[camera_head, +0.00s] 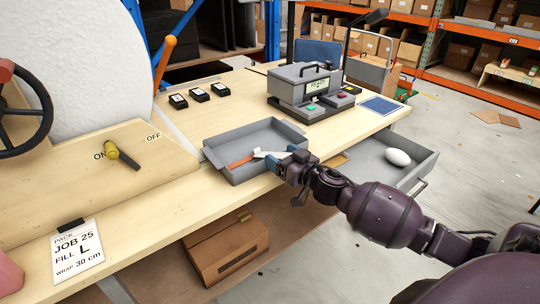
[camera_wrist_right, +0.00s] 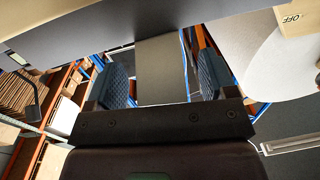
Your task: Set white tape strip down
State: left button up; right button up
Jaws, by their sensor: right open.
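A white strip (camera_head: 268,154) lies in the grey tray (camera_head: 212,157) on the bench, angled towards my right gripper. An orange-red piece (camera_head: 241,161) lies at its left end. My right gripper (camera_head: 287,159) is open at the tray's right side, its blue fingers at the white strip's right end. In the right wrist view the two fingers (camera_wrist_right: 163,84) stand apart. My left gripper is not in view.
An open drawer (camera_head: 428,163) with a white egg-shaped object (camera_head: 398,157) lies right of my gripper. A grey machine (camera_head: 305,88) and several black boxes stand behind the tray. A job card (camera_head: 78,252) lies front left. Bare bench lies left of the tray.

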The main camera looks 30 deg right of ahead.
jog(key=shift+w, duration=0.3)
jog(key=c, duration=1.1)
jog(key=shift+o, duration=0.2)
notch_tip(320, 180, up, 20)
jog(key=p, duration=0.4)
jog(key=shift+r, duration=0.15)
jog(key=s+a+f+h, duration=0.1)
jog(key=s+a+f, duration=0.5)
jog(key=a+f, duration=0.2)
jog(key=s+a+f+m+h, duration=0.1)
jog(key=s+a+f, duration=0.5)
jog(key=a+f, duration=0.2)
jog(key=shift+s+a+m+h, duration=0.25)
jog(key=shift+a+m+h, duration=0.05)
jog(key=shift+a, duration=0.4)
